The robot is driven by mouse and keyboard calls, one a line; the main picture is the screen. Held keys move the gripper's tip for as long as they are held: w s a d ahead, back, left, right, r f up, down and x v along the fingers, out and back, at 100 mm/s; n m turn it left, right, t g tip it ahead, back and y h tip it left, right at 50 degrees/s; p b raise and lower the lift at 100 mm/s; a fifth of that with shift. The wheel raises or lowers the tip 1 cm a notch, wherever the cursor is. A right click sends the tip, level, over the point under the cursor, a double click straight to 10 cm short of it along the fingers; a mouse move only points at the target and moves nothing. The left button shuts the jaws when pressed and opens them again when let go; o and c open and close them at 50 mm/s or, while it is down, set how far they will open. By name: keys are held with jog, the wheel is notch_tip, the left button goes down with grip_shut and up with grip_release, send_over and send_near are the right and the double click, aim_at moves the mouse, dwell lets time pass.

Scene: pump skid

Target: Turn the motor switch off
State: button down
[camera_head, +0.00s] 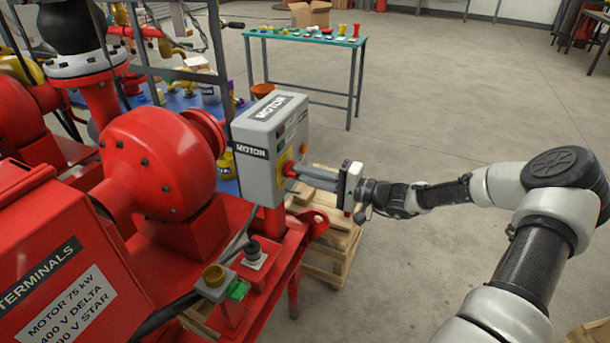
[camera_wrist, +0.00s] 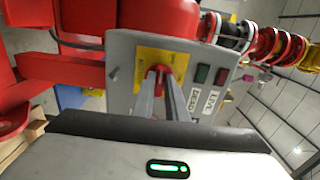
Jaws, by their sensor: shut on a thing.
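The grey motor switch box (camera_head: 262,150) stands on the red skid, with "MOTOR" labels on its top and side. Its red switch handle (camera_wrist: 163,70) sits on a yellow plate (camera_wrist: 150,60) on the box face. My gripper (camera_head: 292,170) reaches in from the right. In the wrist view my gripper (camera_wrist: 162,76) has its two fingers closed together on the red handle. The fingers hide part of the handle, and I cannot tell its exact angle.
A red pump housing (camera_head: 155,160) stands close left of the box. Wooden pallets (camera_head: 335,240) lie below my gripper. A green-topped table (camera_head: 305,38) stands behind; the floor at right is open.

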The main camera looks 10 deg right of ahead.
jog(key=c, duration=1.8)
grip_release()
jog(key=shift+o, duration=0.2)
jog(key=v, duration=1.7)
jog(key=shift+s+d+p, duration=0.15)
jog(key=shift+p, duration=0.25)
